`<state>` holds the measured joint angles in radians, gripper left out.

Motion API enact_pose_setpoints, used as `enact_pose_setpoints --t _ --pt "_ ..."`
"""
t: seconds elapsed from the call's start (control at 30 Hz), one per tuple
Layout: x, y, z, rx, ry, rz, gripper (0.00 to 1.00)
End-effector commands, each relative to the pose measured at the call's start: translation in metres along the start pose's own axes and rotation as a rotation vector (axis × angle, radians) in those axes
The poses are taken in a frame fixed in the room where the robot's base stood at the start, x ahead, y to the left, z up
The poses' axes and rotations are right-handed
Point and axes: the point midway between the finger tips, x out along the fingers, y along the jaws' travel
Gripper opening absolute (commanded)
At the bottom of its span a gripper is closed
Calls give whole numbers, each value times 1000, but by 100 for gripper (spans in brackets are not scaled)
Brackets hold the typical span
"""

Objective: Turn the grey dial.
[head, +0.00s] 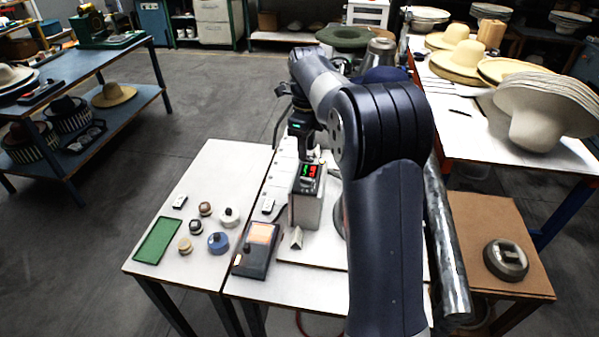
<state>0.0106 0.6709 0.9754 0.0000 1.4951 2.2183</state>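My arm fills the middle of the head view, and its end reaches down at the back of the white table. My gripper (304,152) is a small dark shape just above a box with red and green digits (308,178). Its fingers are too small and dark to tell open from shut. Which thing is the grey dial is not certain. A round grey, dial-like piece (506,260) lies on a brown board at the right, far from my gripper. A pale grey-white knob (228,217) with a dark top stands among other knobs on the left table.
A blue knob (218,242), a yellowish knob (185,247), brown knobs (205,209) and a green mat (157,240) share the left table. A dark device with an orange screen (262,236) stands in front of the digit box. Hats (545,105) crowd the right table.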

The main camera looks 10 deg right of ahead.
Motion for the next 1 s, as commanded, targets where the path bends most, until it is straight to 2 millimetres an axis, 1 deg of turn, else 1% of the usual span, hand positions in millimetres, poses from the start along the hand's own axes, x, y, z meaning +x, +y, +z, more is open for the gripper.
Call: enact_pose_setpoints --t 0.3,0.4,0.5,0.67,0.93,1.0 --pt "59 1 -1 -2 3 4 32" --pt "75 2 -1 -3 3 4 32" --pt "86 1 -1 -3 1 2 32" --pt "96 1 -1 -3 0 1 32" --pt "97 1 0 -4 0 0 32" --pt "97 1 0 -4 0 0 26"
